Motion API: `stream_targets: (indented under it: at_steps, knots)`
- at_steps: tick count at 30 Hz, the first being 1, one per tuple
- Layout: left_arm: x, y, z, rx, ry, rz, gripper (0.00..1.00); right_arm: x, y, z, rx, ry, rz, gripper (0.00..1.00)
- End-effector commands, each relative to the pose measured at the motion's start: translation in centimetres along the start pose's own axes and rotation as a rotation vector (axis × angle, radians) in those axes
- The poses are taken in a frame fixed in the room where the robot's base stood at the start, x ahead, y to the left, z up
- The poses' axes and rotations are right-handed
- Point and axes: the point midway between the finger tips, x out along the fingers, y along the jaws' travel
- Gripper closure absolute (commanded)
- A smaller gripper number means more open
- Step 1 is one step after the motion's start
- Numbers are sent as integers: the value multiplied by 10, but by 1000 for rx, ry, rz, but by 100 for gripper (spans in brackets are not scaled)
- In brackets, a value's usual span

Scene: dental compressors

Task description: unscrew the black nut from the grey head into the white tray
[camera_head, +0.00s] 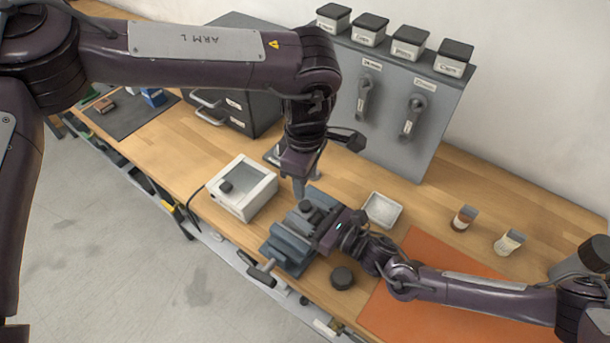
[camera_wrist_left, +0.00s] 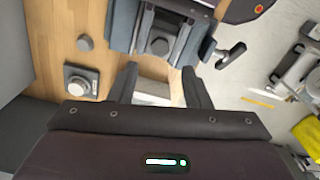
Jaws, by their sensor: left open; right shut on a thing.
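A grey block, which I take for the grey head (camera_head: 296,222), sits at the blue-grey vise (camera_head: 284,250). A dark nut-like piece (camera_head: 307,206) is on top of it; a dark round piece also shows there in the left wrist view (camera_wrist_left: 160,46). My right gripper (camera_head: 326,234) is shut against the right side of this grey part; the contact is partly hidden. My left gripper (camera_head: 299,190) points down just behind the vise, open, its two fingers apart in the left wrist view (camera_wrist_left: 158,88). The small white tray (camera_head: 382,222) stands right of the vise.
A white box (camera_head: 240,205) with a dark knob stands left of the vise. Two small cups (camera_head: 464,218) stand at the right. A grey panel (camera_head: 390,105) rises behind.

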Motion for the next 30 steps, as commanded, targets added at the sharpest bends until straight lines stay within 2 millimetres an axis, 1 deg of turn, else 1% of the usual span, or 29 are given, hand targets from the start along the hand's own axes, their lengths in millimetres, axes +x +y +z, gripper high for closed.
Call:
stream_targets:
  at_steps: [1,3,6,9,12,14,17,27,30]
  knots:
    - [0,0,0,97,0,0,56,-1,0,-3,0,6,-1,100]
    - [0,0,0,236,0,-1,56,-1,0,-3,0,6,-1,100]
    - [0,0,0,400,0,-1,56,-1,0,-3,0,6,-1,100]
    - [0,0,0,518,1,-1,56,-1,0,-3,0,7,-1,100]
    - [0,0,-1,589,1,-1,56,-1,0,-3,0,7,-1,100]
    - [2,0,-1,611,0,-2,56,-1,0,-3,0,7,-1,100]
    - [11,-1,0,624,-1,-4,56,-1,0,-3,0,7,-1,100]
    - [62,-1,-1,621,-1,-4,56,-2,0,-3,0,7,-1,100]
    - [72,-1,-1,620,0,-4,56,-2,0,-3,0,8,-1,100]
